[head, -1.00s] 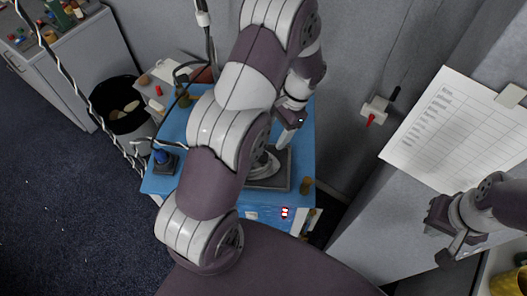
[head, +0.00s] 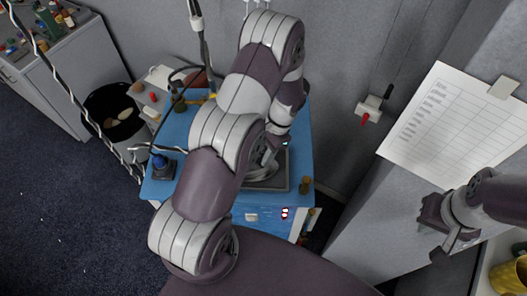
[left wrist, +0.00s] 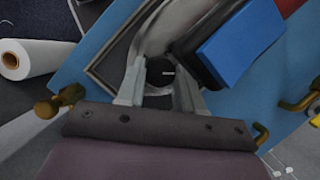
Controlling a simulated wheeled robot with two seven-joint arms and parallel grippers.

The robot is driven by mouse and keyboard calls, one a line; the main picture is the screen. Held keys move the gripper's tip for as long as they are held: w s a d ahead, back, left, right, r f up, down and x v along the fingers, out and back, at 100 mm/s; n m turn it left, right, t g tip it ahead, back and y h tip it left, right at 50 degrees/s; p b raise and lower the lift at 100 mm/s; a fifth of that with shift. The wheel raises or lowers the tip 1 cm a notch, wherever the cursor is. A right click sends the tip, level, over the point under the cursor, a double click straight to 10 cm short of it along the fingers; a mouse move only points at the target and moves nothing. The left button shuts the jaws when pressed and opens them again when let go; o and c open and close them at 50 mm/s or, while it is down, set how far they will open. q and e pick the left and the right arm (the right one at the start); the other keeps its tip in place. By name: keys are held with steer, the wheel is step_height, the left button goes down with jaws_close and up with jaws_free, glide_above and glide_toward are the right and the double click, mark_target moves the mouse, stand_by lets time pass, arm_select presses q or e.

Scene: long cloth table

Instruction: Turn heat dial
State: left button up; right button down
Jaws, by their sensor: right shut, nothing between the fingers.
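The iron (head: 262,178) rests on a dark grey plate on the blue table; my arm partly hides it in the head view. In the left wrist view, the iron's grey body (left wrist: 152,35) carries a round black dial (left wrist: 160,71) with a short white mark. My left gripper (left wrist: 160,84) is open, with one finger on each side of the dial and small gaps showing. In the head view my left gripper (head: 267,155) is low over the iron, mostly hidden. My right gripper (head: 440,245) is shut and empty, far to the right.
A blue block (left wrist: 240,42) sits close beside the dial. A blue-topped button box (head: 162,165) stands at the table's left edge. A paper sheet (head: 450,125) hangs on the right.

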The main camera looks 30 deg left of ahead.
arm_select(q)
steer(key=shift+f+m+b, duration=0.2)
steer(key=shift+m+b, duration=0.2)
steer(key=shift+m, duration=0.2)
steer(key=shift+d+m+t+y+b, duration=0.1)
steer(key=shift+m+t+y+b, duration=0.2)
steer(key=shift+m, duration=0.3)
steer(key=shift+r+m, duration=0.1)
steer(key=shift+m, duration=0.2)
steer(key=shift+r, duration=0.1)
steer(key=o, duration=1)
steer(key=shift+o, duration=0.2)
